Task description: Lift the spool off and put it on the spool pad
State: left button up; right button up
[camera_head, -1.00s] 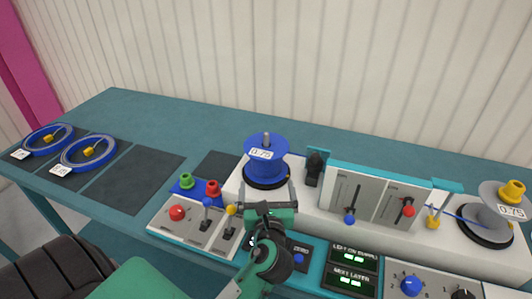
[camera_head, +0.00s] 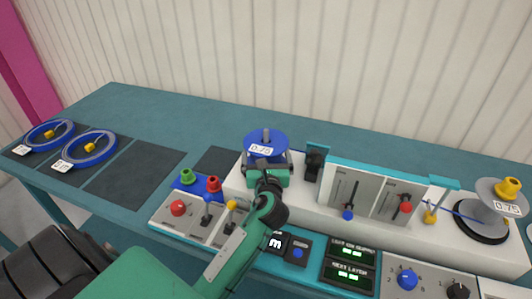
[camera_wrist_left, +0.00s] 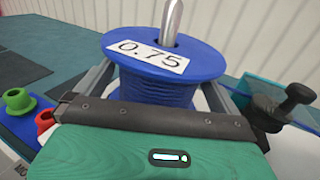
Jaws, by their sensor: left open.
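The blue spool (camera_head: 279,140) with a 0.75 label stands upright on a metal spindle on the white machine's left end. It also shows close up in the left wrist view (camera_wrist_left: 160,89), with the spindle tip above its top flange. My left gripper (camera_head: 267,162) is open, one finger on each side of the spool's drum below the top flange. I cannot tell whether the fingers touch it. A small bare dark pad (camera_head: 214,160) lies left of the machine, and a larger bare dark pad (camera_head: 135,176) lies farther left. I cannot tell which is the spool pad. My right gripper is out of view.
Two blue cable coils (camera_head: 50,134) lie on dark mats at the far left. A black knob post (camera_head: 315,162) stands right of the spool. A grey reel (camera_head: 484,211) is at right.

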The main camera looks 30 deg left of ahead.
aim_at(266, 131)
pick_arm(q)
jog(key=c, duration=1.4)
jog(key=shift+o, duration=0.2)
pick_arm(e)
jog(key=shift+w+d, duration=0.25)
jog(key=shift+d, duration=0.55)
pick_arm(q)
jog(key=shift+r, duration=0.1)
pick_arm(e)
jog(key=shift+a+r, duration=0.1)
